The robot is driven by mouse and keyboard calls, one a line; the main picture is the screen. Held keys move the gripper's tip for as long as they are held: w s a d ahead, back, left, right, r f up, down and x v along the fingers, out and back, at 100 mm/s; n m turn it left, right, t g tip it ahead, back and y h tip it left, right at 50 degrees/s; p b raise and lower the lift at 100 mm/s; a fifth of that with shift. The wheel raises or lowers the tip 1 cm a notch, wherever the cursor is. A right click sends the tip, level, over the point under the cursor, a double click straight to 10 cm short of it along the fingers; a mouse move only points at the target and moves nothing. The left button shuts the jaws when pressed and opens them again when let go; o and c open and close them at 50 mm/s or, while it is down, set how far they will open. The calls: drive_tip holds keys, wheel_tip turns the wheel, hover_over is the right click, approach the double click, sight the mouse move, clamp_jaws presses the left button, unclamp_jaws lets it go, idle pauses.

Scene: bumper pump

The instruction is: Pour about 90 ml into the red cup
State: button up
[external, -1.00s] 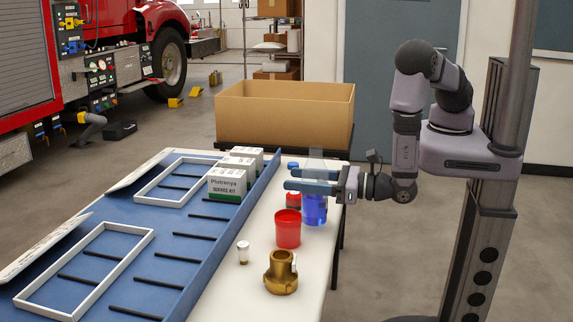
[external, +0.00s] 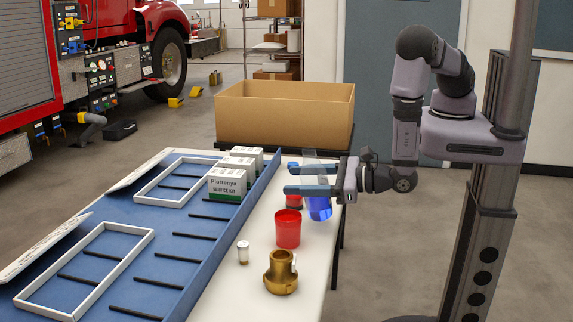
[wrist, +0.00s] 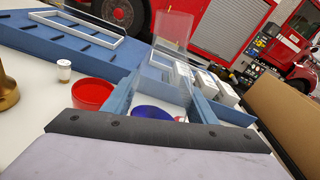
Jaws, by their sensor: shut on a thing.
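The red cup (external: 288,230) stands upright on the white table, and it also shows left of my gripper in the wrist view (wrist: 92,95). My gripper (external: 288,180) is shut on a tall clear container (external: 318,208) with blue liquid in its lower part. The container is slightly tilted, its top leaning left, just behind and right of the cup. In the wrist view the clear container (wrist: 172,35) stands between the fingers. No stream is visible. The cup's inside is too unclear to tell its contents.
A brass fitting (external: 281,272) and a small white-capped vial (external: 243,252) stand near the cup. A small red and dark object (external: 294,201) is partly hidden behind my gripper. The blue tray (external: 190,237) lies left, a cardboard box (external: 285,115) behind.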

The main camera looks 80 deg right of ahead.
drive_tip(key=f+n+g+p, duration=0.1)
drive_tip(key=f+n+g+h+p, duration=0.1)
drive_tip(key=n+p, duration=0.1)
drive_tip(key=f+n+g+h+p, duration=0.1)
drive_tip(key=n, duration=0.1)
drive_tip(key=shift+s+d+f+p, duration=0.15)
drive_tip(key=shift+d+p, duration=0.1)
drive_tip(key=shift+p, duration=0.15)
drive_tip(key=shift+s+d+f+n+g+h, duration=0.15)
drive_tip(key=shift+d+f+n+g+h, duration=0.2)
drive_tip(key=shift+f+n, duration=0.3)
drive_tip(key=shift+s+d+f+n+g+h, duration=0.1)
drive_tip(key=shift+d+f+n+g+h, duration=0.1)
drive_tip(key=shift+f+n+g+h, duration=0.3)
drive_tip(key=shift+a+r+n+p, duration=0.15)
drive_tip(key=shift+r+n+p, duration=0.25)
drive_tip(key=shift+n+p, duration=0.05)
drive_tip(key=shift+w+a+r+h, duration=0.1)
drive_tip(key=shift+r+h, duration=0.15)
drive_tip(key=shift+h, duration=0.1)
drive_tip(key=shift+r+n+h+p, duration=0.3)
drive_tip(key=shift+r+n+p, duration=0.2)
drive_tip(key=shift+n, duration=0.1)
drive_tip(key=shift+s+d+r+g, duration=0.1)
drive_tip(key=shift+s+d+g, duration=0.15)
drive_tip(key=shift+d, duration=0.15)
idle(0.6)
drive_tip(key=shift+r+n+h, duration=0.25)
drive_tip(key=shift+n+h, duration=0.05)
idle(1.8)
